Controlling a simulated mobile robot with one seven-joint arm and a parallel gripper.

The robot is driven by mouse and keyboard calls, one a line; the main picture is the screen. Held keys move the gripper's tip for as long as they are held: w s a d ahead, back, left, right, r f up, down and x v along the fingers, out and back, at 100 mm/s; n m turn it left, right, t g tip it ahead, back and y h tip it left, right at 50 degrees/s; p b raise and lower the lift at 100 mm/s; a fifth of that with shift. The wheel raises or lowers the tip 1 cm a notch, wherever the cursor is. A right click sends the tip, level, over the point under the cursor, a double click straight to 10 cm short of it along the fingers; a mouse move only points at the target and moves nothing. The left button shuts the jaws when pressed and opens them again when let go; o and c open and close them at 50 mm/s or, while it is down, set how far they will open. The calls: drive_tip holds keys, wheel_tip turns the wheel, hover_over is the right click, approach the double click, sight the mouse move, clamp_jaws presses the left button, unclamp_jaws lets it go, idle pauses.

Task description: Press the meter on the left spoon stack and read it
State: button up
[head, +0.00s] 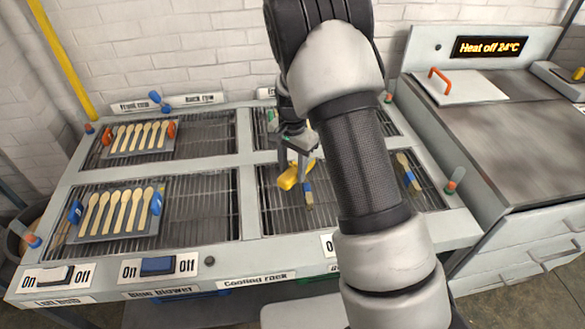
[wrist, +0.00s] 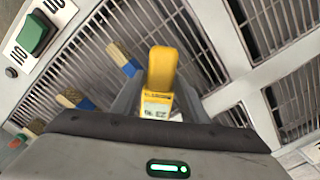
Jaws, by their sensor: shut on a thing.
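The yellow meter (head: 290,179) is held in my gripper (head: 294,165) over the front right rack bay. In the wrist view the meter (wrist: 162,68) points away from me, and its small display (wrist: 157,112) shows dark marks too small to read. A short spoon stack with a blue band (head: 308,193) lies just right of the meter; I cannot tell whether they touch. Another blue-banded stack (head: 408,172) lies farther right. The wrist view shows banded stacks (wrist: 124,58) and (wrist: 72,99) left of the meter. My arm hides part of the bay between them.
Trays of wooden spoons with orange clips (head: 140,138) and blue clips (head: 118,212) sit in the left bays. Front switches include a blue one (head: 158,265); a green switch (wrist: 35,33) shows in the wrist view. A heater display (head: 490,47) reads "Heat off 24°C".

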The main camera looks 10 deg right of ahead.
sight(292, 171)
drive_tip(key=shift+r+p, duration=2.35)
drive_tip(key=shift+r, duration=1.2)
